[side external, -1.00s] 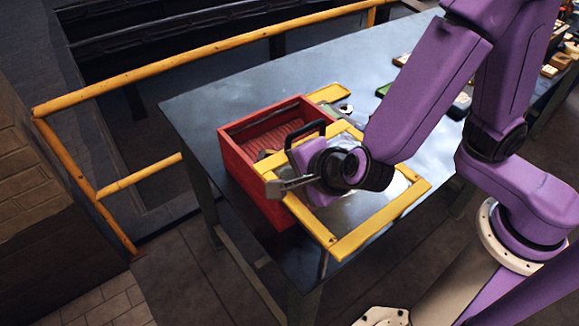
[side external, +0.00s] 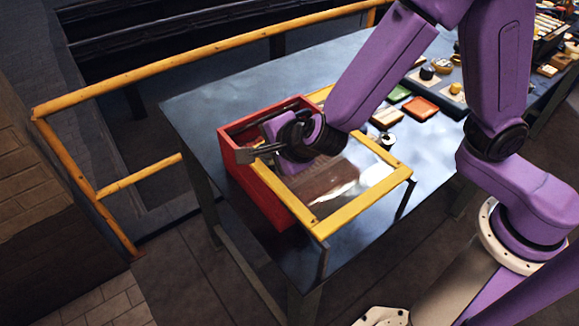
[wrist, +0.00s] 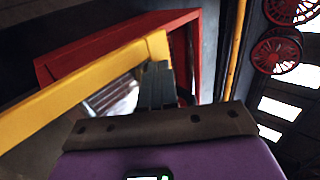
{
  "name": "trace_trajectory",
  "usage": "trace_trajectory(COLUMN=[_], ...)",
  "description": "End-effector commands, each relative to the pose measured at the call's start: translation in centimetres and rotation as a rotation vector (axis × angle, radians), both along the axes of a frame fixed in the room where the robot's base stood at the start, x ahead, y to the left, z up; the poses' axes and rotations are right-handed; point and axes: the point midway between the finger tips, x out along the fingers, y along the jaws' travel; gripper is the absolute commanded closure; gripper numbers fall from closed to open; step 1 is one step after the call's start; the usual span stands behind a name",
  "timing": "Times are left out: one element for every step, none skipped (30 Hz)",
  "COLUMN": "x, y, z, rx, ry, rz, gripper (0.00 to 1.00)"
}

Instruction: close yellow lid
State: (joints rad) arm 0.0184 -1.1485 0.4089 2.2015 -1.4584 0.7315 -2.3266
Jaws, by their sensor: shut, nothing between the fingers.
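The yellow lid (side external: 365,204) is a yellow frame around a clear, shiny pane. In the side view it stands open, reaching out to the right of the red box (side external: 262,193). A yellow bar of the lid (wrist: 80,90) crosses the wrist view beside the red box wall (wrist: 115,42). My gripper (side external: 243,156) is shut and empty, with its fingertips over the left part of the box. In the wrist view the fingers (wrist: 158,76) overlap the end of the yellow bar; I cannot tell whether they touch it. My wrist hides part of the lid and the box opening.
The box sits near the left end of a dark table (side external: 215,95). Small parts, including a green piece (side external: 399,93) and an orange-red piece (side external: 421,108), lie to the right. A yellow railing (side external: 200,52) runs behind the table. The tabletop behind the box is clear.

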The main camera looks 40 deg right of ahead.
Motion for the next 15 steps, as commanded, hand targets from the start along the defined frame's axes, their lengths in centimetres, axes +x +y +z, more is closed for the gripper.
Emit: trace_trajectory(x=[1.4,2.2,3.1,3.8,4.5,5.4,5.9,6.5,7.2,7.7,8.2,8.7,9.1,9.4,9.7], y=[-0.1,-0.1,-0.1,-0.1,-0.1,-0.1,-0.1,0.0,-0.1,0.0,0.0,0.0,0.0,0.0,0.0], z=[-0.1,0.0,-0.1,-0.1,0.0,0.0,-0.1,-0.1,0.0,0.0,-0.1,-0.1,0.0,0.0,0.0], rx=[0.000,0.002,0.000,0.001,0.000,0.000,0.000,0.000,0.001,0.000,-0.001,0.000,0.000,0.000,0.001], ry=[0.001,0.000,0.001,0.001,0.000,0.000,0.001,0.001,0.000,0.001,0.001,0.001,0.000,0.000,0.001], rz=[-0.006,-0.006,-0.006,-0.005,-0.004,-0.004,-0.004,-0.003,-0.004,-0.001,-0.001,0.000,0.000,0.001,0.001], gripper=[1.00,1.00,1.00,1.00,1.00,1.00,1.00,1.00,1.00,1.00,1.00,1.00,1.00,1.00,1.00])
